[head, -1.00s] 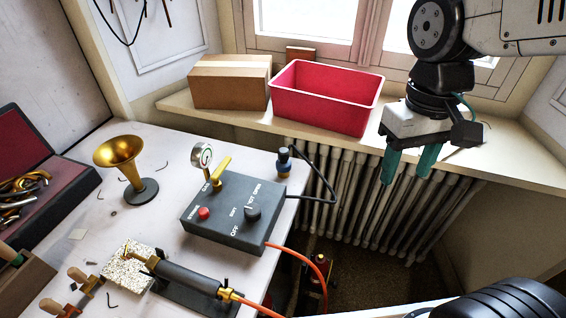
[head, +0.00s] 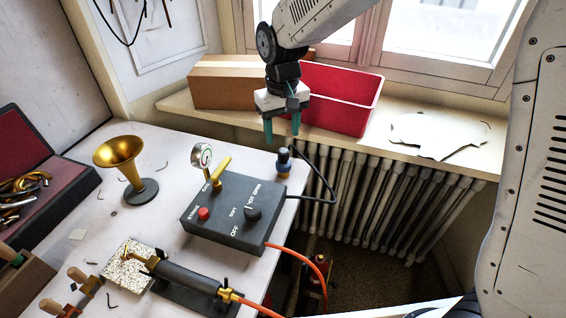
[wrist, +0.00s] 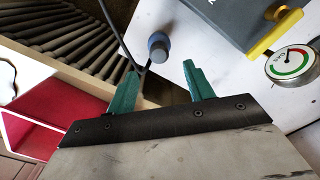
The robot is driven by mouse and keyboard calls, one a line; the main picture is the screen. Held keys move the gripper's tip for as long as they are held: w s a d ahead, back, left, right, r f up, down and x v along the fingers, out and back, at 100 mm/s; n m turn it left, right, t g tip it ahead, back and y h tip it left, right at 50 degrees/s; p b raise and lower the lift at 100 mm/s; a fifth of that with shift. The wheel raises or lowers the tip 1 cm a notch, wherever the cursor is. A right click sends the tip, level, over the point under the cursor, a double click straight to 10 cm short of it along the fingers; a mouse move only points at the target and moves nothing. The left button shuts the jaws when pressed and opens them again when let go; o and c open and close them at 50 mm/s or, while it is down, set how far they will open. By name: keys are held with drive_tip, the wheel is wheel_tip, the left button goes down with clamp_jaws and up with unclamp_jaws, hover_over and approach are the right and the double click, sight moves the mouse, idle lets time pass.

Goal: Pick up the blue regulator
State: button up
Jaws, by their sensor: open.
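My gripper (head: 282,130) is open and empty, pointing down above the regulator in the head view. In the wrist view the regulator (wrist: 158,46) shows end-on, beyond the gap between the two green fingertips (wrist: 160,70) and apart from them.
A dark control box (head: 232,212) with a gauge (head: 202,156) and yellow lever stands close by. The red bin (head: 345,98) and cardboard box (head: 222,84) sit on the windowsill behind. A brass horn bell (head: 120,155) stands left. A radiator (head: 350,195) is beyond the bench edge.

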sight(284, 150)
drive_tip(key=f, duration=0.7)
drive_tip(key=shift+s+d, duration=0.15)
drive_tip(key=shift+s, duration=0.15)
drive_tip(key=c, duration=0.9)
